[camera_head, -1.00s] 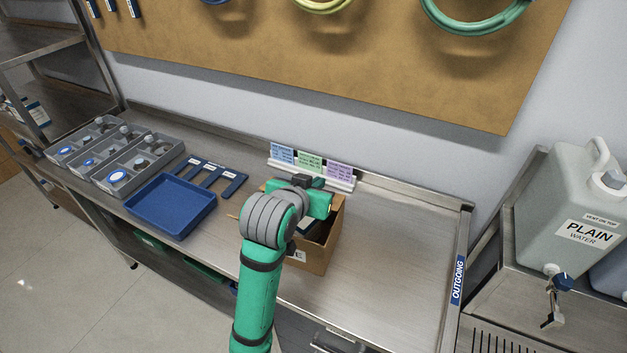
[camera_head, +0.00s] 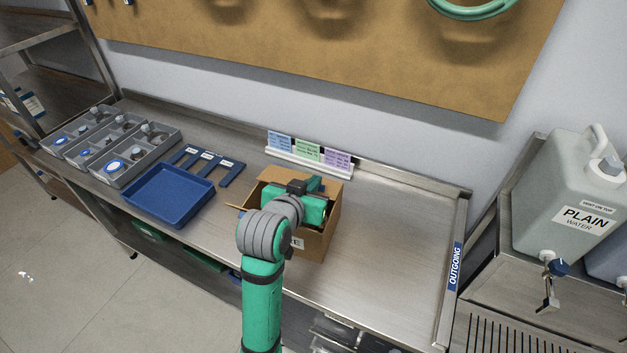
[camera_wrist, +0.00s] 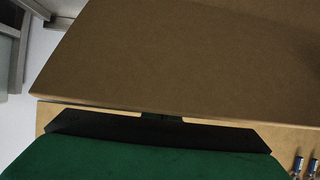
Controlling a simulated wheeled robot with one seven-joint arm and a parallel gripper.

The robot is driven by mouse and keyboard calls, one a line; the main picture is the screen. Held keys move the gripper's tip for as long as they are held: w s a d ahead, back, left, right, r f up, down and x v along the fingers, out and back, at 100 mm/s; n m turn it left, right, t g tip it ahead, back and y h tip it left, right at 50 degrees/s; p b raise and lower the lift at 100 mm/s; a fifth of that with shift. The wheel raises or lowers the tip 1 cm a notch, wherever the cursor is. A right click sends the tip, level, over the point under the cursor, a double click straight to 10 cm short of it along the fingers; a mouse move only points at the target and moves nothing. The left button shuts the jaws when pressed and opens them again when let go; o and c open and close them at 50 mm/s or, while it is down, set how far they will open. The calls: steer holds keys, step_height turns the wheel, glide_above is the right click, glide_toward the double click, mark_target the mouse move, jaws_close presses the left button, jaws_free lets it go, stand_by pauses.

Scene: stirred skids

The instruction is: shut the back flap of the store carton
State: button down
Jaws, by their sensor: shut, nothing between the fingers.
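The store carton (camera_head: 315,246) is an open brown cardboard box on the steel bench, its front label partly hidden by my arm. Its back flap (camera_head: 276,178) shows as a brown strip at the far rim, behind my gripper; its exact angle is hard to tell. A side flap (camera_head: 235,207) sticks out to the left. My gripper (camera_head: 316,184) is shut and empty, over the carton at the back flap. In the wrist view a broad cardboard panel (camera_wrist: 190,60), apparently this flap, fills the top. Its edge hides the fingertips (camera_wrist: 160,117), so contact is unclear.
A white card holder (camera_head: 308,157) stands close behind the carton. A blue tray (camera_head: 170,195) and grey compartment trays (camera_head: 115,148) lie to the left. The bench right of the carton is clear, up to the raised outgoing edge (camera_head: 455,268). Small blue-capped items (camera_wrist: 312,167) show in the wrist view.

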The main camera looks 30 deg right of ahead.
steer(key=shift+w+a+f, duration=0.15)
steer(key=shift+a+f, duration=0.1)
steer(key=shift+f, duration=0.2)
steer(key=shift+a, duration=0.3)
steer(key=shift+s+d+r, duration=0.25)
steer(key=shift+s+r, duration=0.1)
steer(key=shift+s, duration=0.05)
steer(key=shift+r, duration=0.75)
steer(key=r+v, duration=0.1)
steer(key=v, duration=1)
